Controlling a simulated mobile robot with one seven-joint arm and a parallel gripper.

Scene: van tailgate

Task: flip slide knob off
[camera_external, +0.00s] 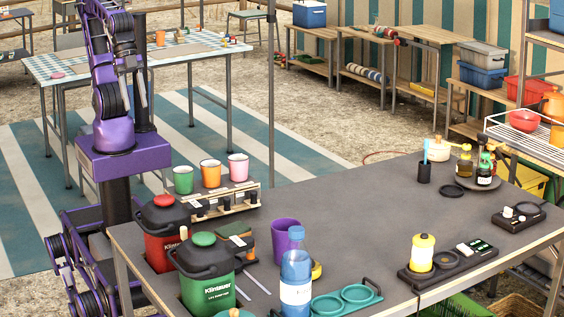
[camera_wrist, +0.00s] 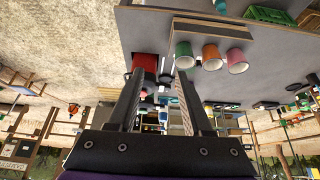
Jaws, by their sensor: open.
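No part is clearly identifiable as the slide knob. A long black base (camera_external: 447,262) at the table's front right carries a yellow jar (camera_external: 422,252) and a small light block (camera_external: 463,248). A smaller black unit (camera_external: 520,220) near the right edge has a white knob-like part (camera_external: 507,212). Either could carry it; their settings are too small to read. My gripper (camera_wrist: 158,85) is open and empty in the wrist view, its two fingers apart. In the external view my purple arm stands at the left, far from both black units. The wrist view does not clearly show either unit.
On the grey table (camera_external: 375,225), a wooden rack (camera_external: 222,204) holds green, orange and pink cups. Red (camera_external: 165,235) and green (camera_external: 207,280) lidded bins, a purple cup (camera_external: 286,238) and a blue bottle (camera_external: 296,275) crowd the left side. The table's middle is clear.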

